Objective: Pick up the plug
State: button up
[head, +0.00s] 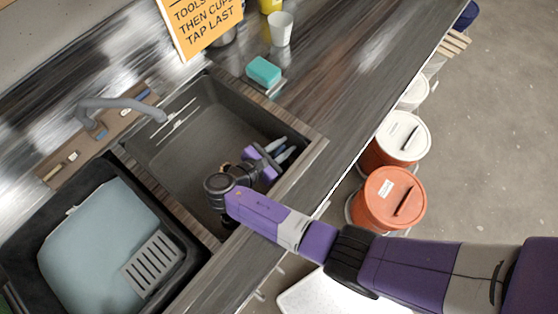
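I cannot make out a plug for certain in the head view; it may be hidden by my arm or be too small to tell. My gripper (279,151) is low inside the dark sink basin (190,150), near its right wall. Its purple body is tilted. Two pale grey-blue finger-like parts show beyond it, but whether they are its fingers or tools in the basin is unclear. My wrist covers the basin's near corner. Whether anything is between the fingers cannot be seen.
A faucet (120,104) reaches over the basin's left side. A black tub (22,232) with a grey-blue board stands left. A teal sponge (263,70), white cup (281,29) and orange sign (200,24) are behind. Lidded buckets (391,197) stand on the floor right.

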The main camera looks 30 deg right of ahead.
grip_shut()
dwell(1.3)
